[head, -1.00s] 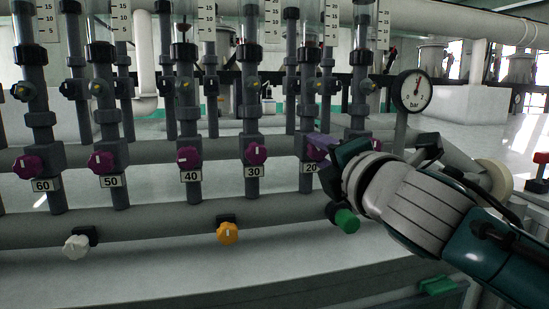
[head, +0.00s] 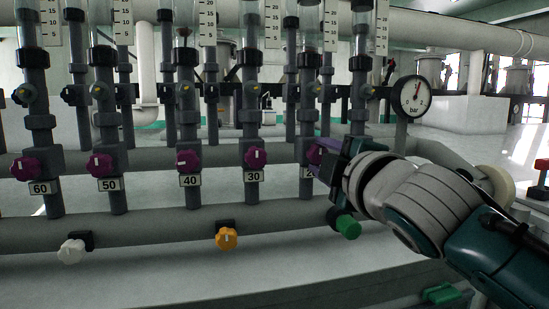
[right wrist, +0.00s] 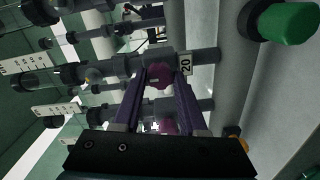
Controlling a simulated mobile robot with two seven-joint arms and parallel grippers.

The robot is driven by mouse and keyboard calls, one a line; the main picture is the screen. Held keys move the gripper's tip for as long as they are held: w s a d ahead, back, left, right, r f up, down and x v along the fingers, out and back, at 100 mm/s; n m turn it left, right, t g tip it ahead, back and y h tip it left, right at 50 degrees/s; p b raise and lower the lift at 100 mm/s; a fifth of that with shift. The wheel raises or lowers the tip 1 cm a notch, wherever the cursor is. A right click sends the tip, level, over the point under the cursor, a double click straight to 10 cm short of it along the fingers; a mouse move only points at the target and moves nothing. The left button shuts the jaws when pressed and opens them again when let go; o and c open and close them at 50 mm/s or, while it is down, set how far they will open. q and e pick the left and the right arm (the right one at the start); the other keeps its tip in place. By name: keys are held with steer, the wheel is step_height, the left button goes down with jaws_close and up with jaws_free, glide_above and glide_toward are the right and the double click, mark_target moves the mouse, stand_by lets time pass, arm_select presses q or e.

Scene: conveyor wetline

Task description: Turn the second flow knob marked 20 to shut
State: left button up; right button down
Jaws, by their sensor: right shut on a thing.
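The purple flow knob marked 20 (right wrist: 160,77) sits between the purple fingertips of my right gripper (right wrist: 163,74) in the right wrist view. The fingers are shut on it. Its label (right wrist: 185,64) reads 20 and stands beside it. In the head view my right gripper (head: 319,158) covers this knob and part of the label. The direction of the knob's mark is hard to tell. My left gripper is not in view.
More purple knobs stand in a row to the left: 30 (head: 255,158), 40 (head: 188,161), 50 (head: 99,164) and 60 (head: 26,167). Below are a white knob (head: 72,251), an orange knob (head: 227,238) and a green knob (head: 348,227), close under my gripper. A pressure gauge (head: 412,96) stands to the right.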

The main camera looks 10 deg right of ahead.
stand_by(0.4)
steer(key=shift+c, duration=2.3)
jaws_free()
steer(key=shift+s, duration=0.1)
steer(key=s+b, duration=0.4)
steer(key=s, duration=0.5)
steer(key=shift+s+d, duration=0.2)
steer(key=shift+s, duration=0.15)
steer(key=s+d+f+m+g+h, duration=0.1)
steer(key=s+f+m+g, duration=0.25)
steer(key=f, duration=0.25)
steer(key=s+d+f+m+g, duration=0.1)
steer(key=s+f+m+g, duration=0.2)
steer(key=s+f, duration=0.3)
steer(key=s+f+m+g+p, duration=0.1)
steer(key=s+f+m+g, duration=0.2)
steer(key=s, duration=0.5)
steer(key=s+a+f+m+g+p, duration=0.1)
steer(key=s+f+m+g, duration=0.3)
steer(key=s+f, duration=0.4)
steer(key=shift+s+g+y, duration=0.3)
steer(key=shift+s+g, duration=0.15)
steer(key=shift+s, duration=0.2)
